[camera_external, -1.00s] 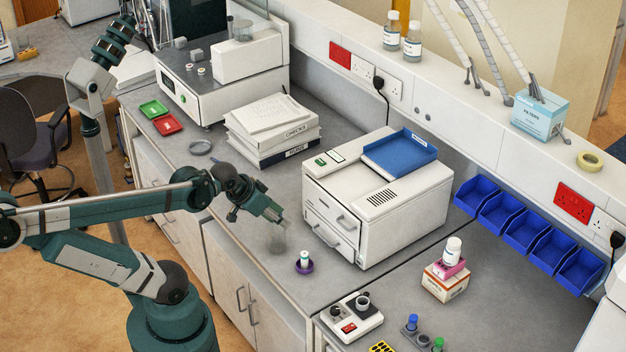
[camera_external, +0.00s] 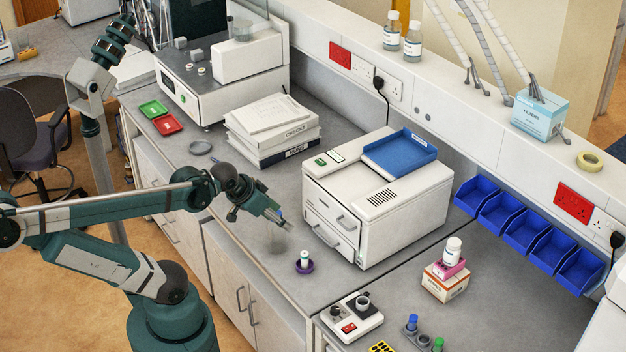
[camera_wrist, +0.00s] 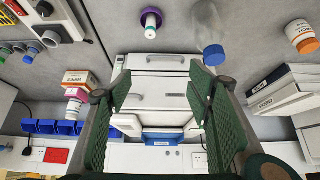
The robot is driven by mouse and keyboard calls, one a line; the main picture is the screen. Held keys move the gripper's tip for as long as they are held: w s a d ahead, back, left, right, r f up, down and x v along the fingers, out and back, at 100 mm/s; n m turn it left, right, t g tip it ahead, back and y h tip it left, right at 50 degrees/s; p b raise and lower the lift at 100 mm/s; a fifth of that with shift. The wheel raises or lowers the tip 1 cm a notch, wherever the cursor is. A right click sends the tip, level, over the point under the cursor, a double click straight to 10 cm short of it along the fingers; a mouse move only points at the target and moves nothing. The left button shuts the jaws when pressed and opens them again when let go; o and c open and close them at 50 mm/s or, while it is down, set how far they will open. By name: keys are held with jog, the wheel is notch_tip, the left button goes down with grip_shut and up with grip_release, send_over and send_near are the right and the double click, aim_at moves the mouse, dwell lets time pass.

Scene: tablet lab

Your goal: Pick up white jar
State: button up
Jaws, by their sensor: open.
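A white jar (camera_external: 453,250) stands upright on a pink box, which sits on a small carton. In the wrist view this jar (camera_wrist: 73,108) shows small and inverted at the left, beyond the left finger. Another white container with an orange lid (camera_wrist: 301,36) stands at the upper right of the wrist view; I cannot find it in the external view. My gripper (camera_external: 281,219) is above the bench, left of the white machine, apart from both. In the wrist view the fingers of my gripper (camera_wrist: 160,92) are spread with nothing held between them.
A clear bottle with a blue cap (camera_wrist: 213,54) stands close to my right finger. A small white vial sits in a purple holder (camera_external: 304,267). The white drawer machine (camera_external: 400,215), binders (camera_external: 270,150) and blue bins (camera_external: 527,232) stand around. Bare bench lies right of the carton.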

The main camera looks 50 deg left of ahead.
jog(key=w+a+f+m+g+p, duration=0.1)
jog(key=w+a+m, duration=0.2)
jog(key=a, duration=0.3)
jog(key=w+a+m+g+y+p, duration=0.1)
jog(key=w+a+m+g+p, duration=0.2)
jog(key=a, duration=0.4)
jog(key=w+a+f+m, duration=0.1)
jog(key=w+a+m, duration=0.25)
jog(key=a, duration=0.25)
jog(key=a+f+m+g+p, duration=0.1)
jog(key=a+f+m, duration=0.1)
jog(key=a+f, duration=0.2)
jog(key=a+f+m+g+p, duration=0.1)
jog(key=a+f+m, duration=0.2)
jog(key=a, duration=0.7)
jog(key=a+f+m+g+h+p, duration=0.1)
jog(key=a+f+m+p, duration=0.1)
jog(key=a+f, duration=0.3)
jog(key=shift+s+a+f+m, duration=0.1)
jog(key=shift+s+a+m, duration=0.15)
jog(key=shift+a, duration=0.55)
jog(key=shift+s+a+f+m, duration=0.1)
jog(key=shift+s+a+m, duration=0.1)
jog(key=shift+a, duration=0.55)
jog(key=shift+s+a+f, duration=0.1)
jog(key=shift+a+f, duration=0.15)
jog(key=shift+a, duration=0.05)
jog(key=shift+f, duration=0.1)
